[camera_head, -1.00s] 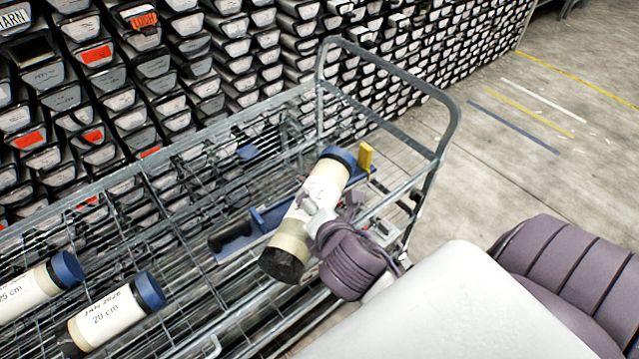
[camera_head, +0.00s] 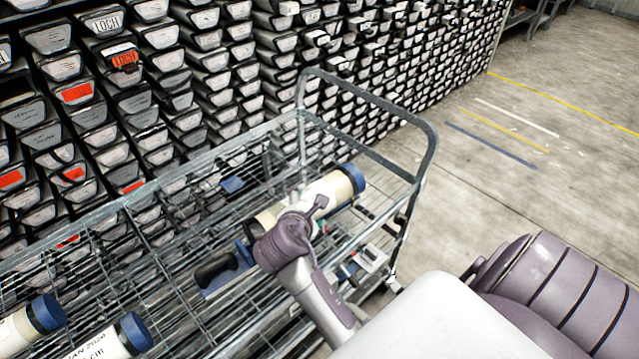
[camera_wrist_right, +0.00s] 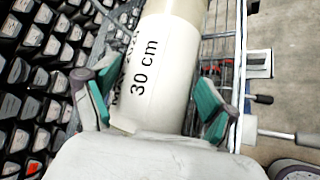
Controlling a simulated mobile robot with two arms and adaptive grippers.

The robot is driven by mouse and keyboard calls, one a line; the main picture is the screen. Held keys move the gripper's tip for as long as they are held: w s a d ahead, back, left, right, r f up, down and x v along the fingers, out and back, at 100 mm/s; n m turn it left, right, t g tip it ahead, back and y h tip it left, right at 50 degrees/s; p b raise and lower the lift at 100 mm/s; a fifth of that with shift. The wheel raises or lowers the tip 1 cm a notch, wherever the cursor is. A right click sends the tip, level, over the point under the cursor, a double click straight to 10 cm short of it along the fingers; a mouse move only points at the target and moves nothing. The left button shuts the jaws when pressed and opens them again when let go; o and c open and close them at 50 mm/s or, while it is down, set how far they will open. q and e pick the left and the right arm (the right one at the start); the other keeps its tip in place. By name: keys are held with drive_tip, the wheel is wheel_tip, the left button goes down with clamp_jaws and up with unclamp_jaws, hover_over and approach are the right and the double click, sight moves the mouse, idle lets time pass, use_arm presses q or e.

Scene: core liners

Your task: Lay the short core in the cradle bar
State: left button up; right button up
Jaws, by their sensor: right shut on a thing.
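My right gripper (camera_head: 308,212) is shut on a cream core with dark blue end caps (camera_head: 332,190), over the right end of the wire cart. In the right wrist view the gripper's green-padded fingers (camera_wrist_right: 155,98) stand on either side of this core, which reads "30 cm" (camera_wrist_right: 150,62). My left gripper is out of view.
Two more cream cores with blue caps, one at the far left (camera_head: 18,328) and one beside it (camera_head: 95,342), lie on the cart (camera_head: 150,282). A tall wall of core trays (camera_head: 230,70) stands behind. The cart's raised end rail (camera_head: 425,165) is close on the right; floor beyond is clear.

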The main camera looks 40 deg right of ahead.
drive_tip(key=w, duration=0.1)
drive_tip(key=w+f, duration=0.1)
drive_tip(key=w, duration=0.1)
drive_tip(key=w+f, duration=0.1)
drive_tip(key=shift+w+d, duration=0.2)
drive_tip(key=shift+w, duration=0.1)
drive_tip(key=shift+f+p, duration=0.3)
drive_tip(key=shift+f, duration=1.75)
drive_tip(key=o, duration=1.6)
drive_tip(key=shift+s+a+f, duration=0.1)
drive_tip(key=shift+s+f, duration=0.1)
drive_tip(key=shift+f, duration=0.05)
drive_tip(key=shift+r, duration=0.1)
